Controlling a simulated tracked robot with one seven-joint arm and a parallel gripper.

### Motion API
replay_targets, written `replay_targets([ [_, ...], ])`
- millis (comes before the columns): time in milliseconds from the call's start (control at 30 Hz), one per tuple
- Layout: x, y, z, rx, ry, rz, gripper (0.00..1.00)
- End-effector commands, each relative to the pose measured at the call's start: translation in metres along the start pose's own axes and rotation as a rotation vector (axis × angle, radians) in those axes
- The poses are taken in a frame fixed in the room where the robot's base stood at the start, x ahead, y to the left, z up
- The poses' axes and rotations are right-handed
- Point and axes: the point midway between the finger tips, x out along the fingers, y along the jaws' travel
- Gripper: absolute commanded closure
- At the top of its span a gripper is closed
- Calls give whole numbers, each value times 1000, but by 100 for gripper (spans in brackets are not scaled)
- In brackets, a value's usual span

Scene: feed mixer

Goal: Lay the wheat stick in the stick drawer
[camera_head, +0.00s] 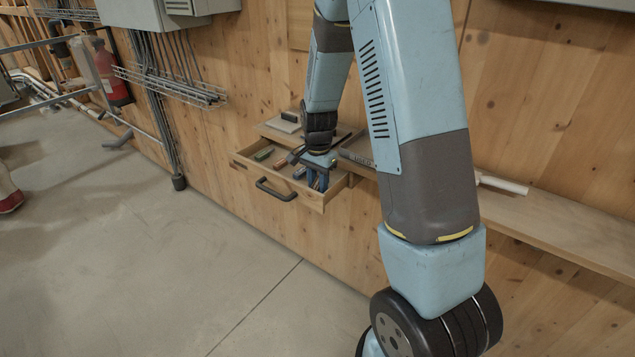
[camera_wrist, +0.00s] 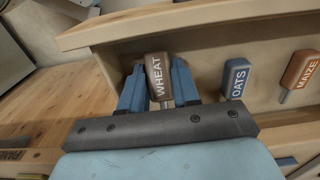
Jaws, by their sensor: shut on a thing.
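The wheat stick (camera_wrist: 157,78) has a grey-brown head lettered WHEAT. My gripper (camera_wrist: 158,84) is shut on it, with one blue finger on each side. In the head view my gripper (camera_head: 318,178) is at the right end of the open wooden stick drawer (camera_head: 310,201), and the wheat stick cannot be made out there. The drawer wall (camera_wrist: 190,16) also shows in the wrist view, just beyond the wheat stick's head. Whether the stick touches the drawer floor I cannot tell.
A blue OATS stick (camera_wrist: 236,78) and an orange-brown MAIZE stick (camera_wrist: 300,72) lie in the drawer, right of the wheat stick in the wrist view. The drawer has a dark handle (camera_head: 275,190). A wooden shelf (camera_head: 560,225) runs along the wall at right.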

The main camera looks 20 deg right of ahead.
Motion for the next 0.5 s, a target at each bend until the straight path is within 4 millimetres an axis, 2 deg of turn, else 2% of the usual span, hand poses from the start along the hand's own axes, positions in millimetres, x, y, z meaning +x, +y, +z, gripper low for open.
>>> replay_targets([
  [167, 2, 0, 0, -1, -1, 1, 100],
  [200, 2, 0, 0, -1, 0, 1, 66],
  [433, 2, -1, 1, -2, 0, 1, 44],
  [500, 2, -1, 2, -3, 0, 1, 44],
])
